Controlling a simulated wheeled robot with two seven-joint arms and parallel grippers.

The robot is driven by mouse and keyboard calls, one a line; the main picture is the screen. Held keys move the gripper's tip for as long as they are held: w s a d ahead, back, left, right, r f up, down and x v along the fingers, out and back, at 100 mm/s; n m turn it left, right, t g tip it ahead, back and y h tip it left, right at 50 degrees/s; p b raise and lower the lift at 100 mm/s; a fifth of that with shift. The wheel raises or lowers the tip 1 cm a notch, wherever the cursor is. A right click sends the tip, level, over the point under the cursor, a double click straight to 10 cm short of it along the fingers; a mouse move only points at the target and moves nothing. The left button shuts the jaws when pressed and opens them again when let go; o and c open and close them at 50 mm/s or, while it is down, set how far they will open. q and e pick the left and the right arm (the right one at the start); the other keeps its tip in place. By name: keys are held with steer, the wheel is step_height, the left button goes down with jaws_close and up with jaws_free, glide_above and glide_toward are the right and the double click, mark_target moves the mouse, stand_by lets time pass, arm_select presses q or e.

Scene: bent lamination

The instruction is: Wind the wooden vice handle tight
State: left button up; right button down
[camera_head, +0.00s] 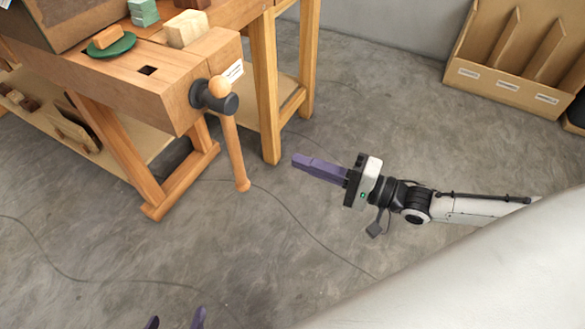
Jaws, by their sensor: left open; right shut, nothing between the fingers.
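The wooden vice handle (234,150) hangs from a dark metal hub (222,102) on the end face of the workbench vice. Its upper ball sits close against the hub, and its long part slants down to a small knob at the lower end. My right gripper (296,160) is shut and empty, with purple fingers pointing left, in the picture to the right of the handle and apart from it. My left gripper (176,322) shows only two spread purple fingertips at the bottom edge; it is open, below the handle and apart from it. The rest of it is out of view.
The workbench (140,85) carries a wooden block (187,29), a green disc (112,46) and green blocks (143,12). Its legs and lower shelf stand behind the handle. A divided wooden rack (500,85) stands top right. A thin cable crosses the otherwise open floor.

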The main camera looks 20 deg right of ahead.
steer(key=w+a, duration=0.4)
steer(key=a, duration=0.5)
steer(key=shift+w+b, duration=0.2)
steer(key=shift+b, duration=0.25)
steer(key=shift+a, duration=0.1)
